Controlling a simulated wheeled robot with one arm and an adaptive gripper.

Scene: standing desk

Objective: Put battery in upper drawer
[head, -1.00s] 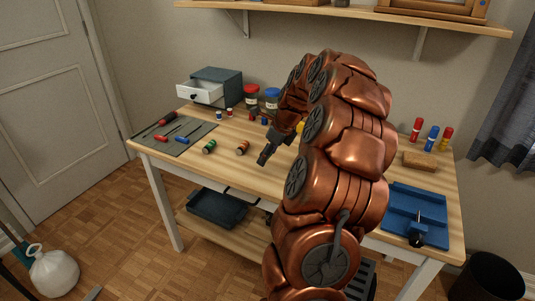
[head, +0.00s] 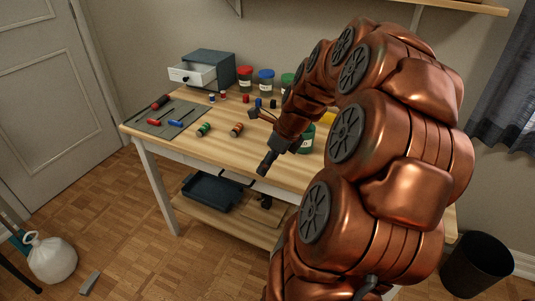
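Two battery-like cylinders lie on the wooden desk (head: 186,147): a green and black one (head: 204,130) and an orange and black one (head: 237,130). A small blue-grey drawer cabinet (head: 218,62) stands at the desk's back left. Its white drawer (head: 189,76) is pulled out; whether another drawer lies below it cannot be told. My gripper (head: 264,166) points down to the right of the orange cylinder, apart from it. Its fingers are dark and small, and their opening cannot be made out. No held object shows.
A grey mat (head: 158,126) with tools lies at the desk's left. Jars with red (head: 245,76) and blue (head: 265,80) lids stand at the back, with small coloured pieces in front. My arm hides the desk's right side. A dark tray (head: 205,193) sits on the lower shelf.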

